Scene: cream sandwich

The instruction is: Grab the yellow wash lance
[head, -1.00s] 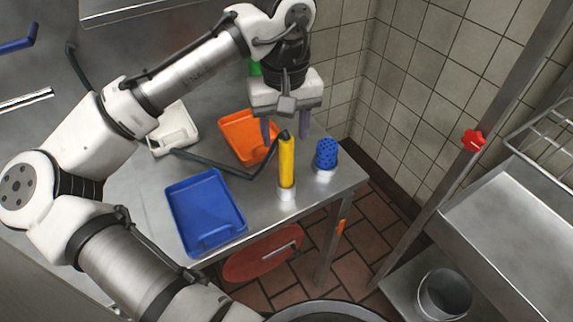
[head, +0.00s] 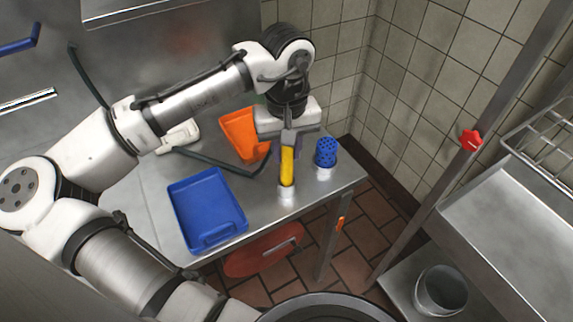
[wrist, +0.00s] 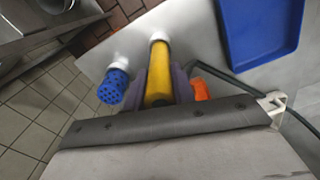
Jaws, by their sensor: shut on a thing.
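The yellow wash lance (head: 287,165) stands upright in a white holder (head: 287,188) near the front right of the steel table, with a dark hose at its top. My gripper (head: 284,150) is lowered over its upper part and shut on it. In the wrist view the lance (wrist: 159,72) shows between the two purple-grey fingers of my gripper (wrist: 160,90). The lance's foot still sits at the white holder. Its top is hidden behind my gripper in the head view.
A blue perforated cylinder (head: 326,153) stands close on the right, apart from my gripper. The dark hose (head: 222,167) crosses the table.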

